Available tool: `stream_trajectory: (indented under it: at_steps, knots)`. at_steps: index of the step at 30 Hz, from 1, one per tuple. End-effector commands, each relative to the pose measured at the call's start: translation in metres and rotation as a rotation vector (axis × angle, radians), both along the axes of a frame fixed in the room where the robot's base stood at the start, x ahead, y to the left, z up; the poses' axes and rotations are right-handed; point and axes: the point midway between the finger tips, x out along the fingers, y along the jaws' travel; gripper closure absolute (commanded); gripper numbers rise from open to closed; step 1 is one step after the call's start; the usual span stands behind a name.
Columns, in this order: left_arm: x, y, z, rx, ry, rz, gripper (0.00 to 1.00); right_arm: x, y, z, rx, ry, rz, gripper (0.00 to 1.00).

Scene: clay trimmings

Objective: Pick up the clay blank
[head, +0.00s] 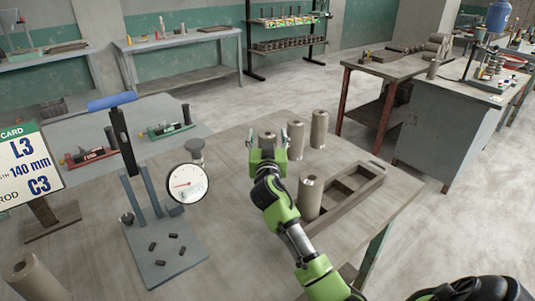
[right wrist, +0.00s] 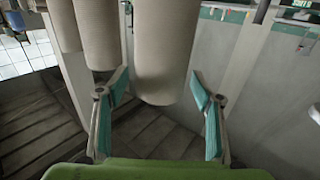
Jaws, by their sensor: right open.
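Several clay blanks, upright grey-brown cylinders, stand on the near table. One blank (head: 268,137) is at the fingers of my right gripper (head: 268,134); two more, a middle blank (head: 296,141) and a taller one (head: 319,128), stand to its right. In the right wrist view, a blank (right wrist: 165,50) shows between the open fingers of my right gripper (right wrist: 158,82), with gaps on both sides. Other blanks (right wrist: 98,35) show to its left. Another blank (head: 310,198) stands at the divided tray (head: 372,187). My left gripper is out of view.
A press with a blue handle (head: 112,101) and a round dial (head: 188,184) stands left. A card (head: 24,165) reads L3, 140 mm, C3. A blank (head: 28,279) is at the lower left. Table space between press and gripper is clear.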

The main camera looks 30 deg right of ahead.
Motion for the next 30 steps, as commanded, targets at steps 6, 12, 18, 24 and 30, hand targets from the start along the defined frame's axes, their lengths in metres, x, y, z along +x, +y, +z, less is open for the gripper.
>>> stream_trajectory:
  at_steps: [6, 12, 18, 24, 30]
  knots:
    - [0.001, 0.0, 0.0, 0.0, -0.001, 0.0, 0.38, 0.0, 0.0, 0.0, 0.0, 0.0, 0.0, 0.5]
    - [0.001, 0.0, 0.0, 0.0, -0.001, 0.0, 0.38, 0.0, 0.0, 0.0, 0.001, 0.001, 0.0, 1.0]
    - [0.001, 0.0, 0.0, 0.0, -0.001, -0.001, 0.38, 0.0, 0.0, 0.003, -0.002, -0.005, 0.001, 1.0]
    - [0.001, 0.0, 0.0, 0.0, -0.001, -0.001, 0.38, 0.0, 0.0, 0.006, -0.001, -0.005, 0.001, 1.0]
    - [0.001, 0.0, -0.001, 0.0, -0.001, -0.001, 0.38, 0.0, 0.0, 0.026, 0.001, -0.01, 0.001, 1.0]
